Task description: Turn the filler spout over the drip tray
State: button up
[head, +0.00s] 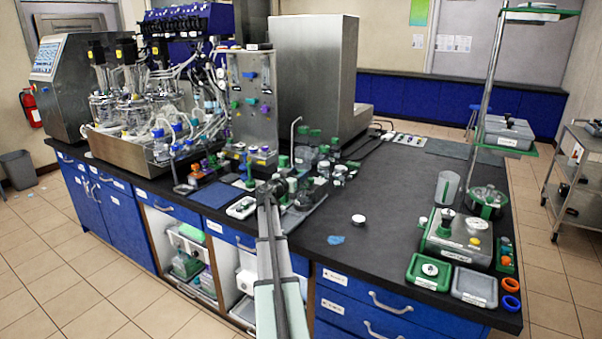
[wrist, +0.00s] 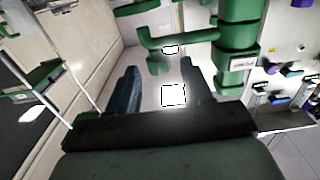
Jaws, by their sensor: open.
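A green filler spout (wrist: 186,37) shows in the wrist view as a sideways pipe with a down-turned end, joined to a thick green post (wrist: 237,42) on the right. My gripper (wrist: 159,74) is open, with one dark finger on each side of the picture's middle. The spout's down-turned end is beyond and between the fingertips; I cannot tell whether they touch. In the head view my gripper (head: 271,188) is among green-capped items at the bench's front edge, and my arm hides part of them. I cannot make out the drip tray for certain.
Green-capped bottles (head: 322,150) crowd the bench behind my gripper. A blue mat (head: 216,195) and a small white tray (head: 242,207) lie to its left. A white round lid (head: 358,219) and a blue patch (head: 335,240) lie right. The dark bench top (head: 400,195) is mostly clear there.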

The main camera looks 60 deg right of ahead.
jog(key=shift+d, duration=1.4)
jog(key=shift+c, duration=0.3)
grip_shut()
